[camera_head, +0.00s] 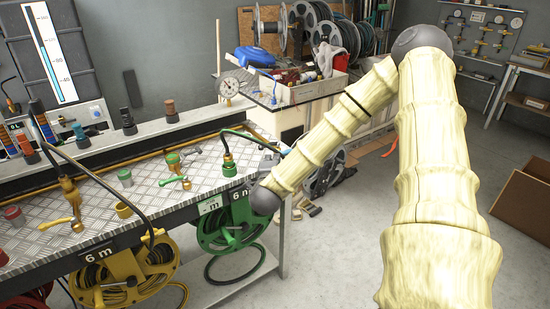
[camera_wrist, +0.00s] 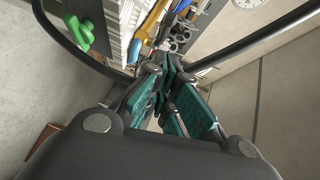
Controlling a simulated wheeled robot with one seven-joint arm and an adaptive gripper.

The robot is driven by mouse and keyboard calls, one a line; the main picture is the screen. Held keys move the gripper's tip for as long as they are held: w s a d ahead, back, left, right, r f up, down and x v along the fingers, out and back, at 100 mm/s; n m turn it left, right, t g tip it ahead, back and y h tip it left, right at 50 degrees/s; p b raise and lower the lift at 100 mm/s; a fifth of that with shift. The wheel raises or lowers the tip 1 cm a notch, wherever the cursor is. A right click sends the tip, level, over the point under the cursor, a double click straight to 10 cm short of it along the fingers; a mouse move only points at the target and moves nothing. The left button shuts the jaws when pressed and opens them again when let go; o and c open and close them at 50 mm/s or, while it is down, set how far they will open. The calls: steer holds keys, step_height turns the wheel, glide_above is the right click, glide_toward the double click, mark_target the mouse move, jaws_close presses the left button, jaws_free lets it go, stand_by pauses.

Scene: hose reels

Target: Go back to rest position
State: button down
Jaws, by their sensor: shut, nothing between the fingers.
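My gripper (camera_wrist: 168,85) shows in the wrist view with its teal-padded fingers drawn together and nothing held between them. In the head view my arm rises on the right, bends at a dark elbow, and comes down to the left beside the workbench (camera_head: 150,197). The end of the arm is near the bench's right end, close to a green hose reel (camera_head: 232,222). My gripper cannot be made out clearly there, as the arm hides most of that area. In the wrist view the room appears tilted, with a wall clock (camera_wrist: 250,2) at the top.
A yellow hose reel (camera_head: 122,275) hangs under the bench. Taps and fittings stand on the bench top.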

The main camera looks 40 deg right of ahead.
steer(key=v, duration=0.4)
steer(key=shift+a+r+b, duration=0.1)
steer(key=shift+b, duration=0.25)
steer(key=shift+s, duration=0.1)
steer(key=s+a+f+n+g+y, duration=0.1)
steer(key=s+a+f+n+y, duration=0.2)
steer(key=a+f+n, duration=0.35)
steer(key=s+a+f+n+g+y, duration=0.1)
steer(key=s+a+f+n+y, duration=0.2)
steer(key=a+f, duration=0.55)
steer(key=s+a+f+n+g+y, duration=0.1)
steer(key=s+a+f+n+y, duration=0.1)
steer(key=a+f+n+y, duration=0.5)
steer(key=s+a+f+n+g, duration=0.2)
steer(key=s+f, duration=0.3)
steer(key=s, duration=0.3)
steer(key=s+a+f+n+g, duration=0.3)
steer(key=s+f+n, duration=0.1)
steer(key=s, duration=0.5)
steer(key=s+a+f+n+g+h, duration=0.1)
steer(key=s+a+f+n+g, duration=0.2)
steer(key=s+f, duration=0.4)
steer(key=shift+s, duration=0.9)
steer(key=shift+f, duration=0.1)
